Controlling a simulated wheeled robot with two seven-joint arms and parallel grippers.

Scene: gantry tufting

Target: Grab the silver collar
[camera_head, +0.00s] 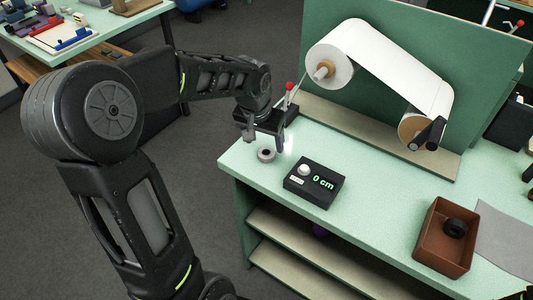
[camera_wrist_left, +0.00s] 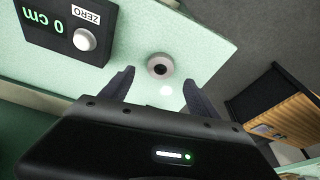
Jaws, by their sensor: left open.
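The silver collar (camera_head: 266,154) is a small grey ring with a dark hole, lying on the green table near its left corner. In the left wrist view the collar (camera_wrist_left: 160,67) lies just beyond and between the fingertips, not touching them. My left gripper (camera_head: 267,140) is open and empty, above the table just behind the collar. Its two dark fingers also show in the left wrist view (camera_wrist_left: 160,82). My right gripper is not in view.
A black counter box (camera_head: 314,183) reading 0 cm stands right of the collar. A white roll stand (camera_head: 370,60) is behind. A brown tray (camera_head: 445,236) holding a black ring is at the right. The table's left edge is close to the collar.

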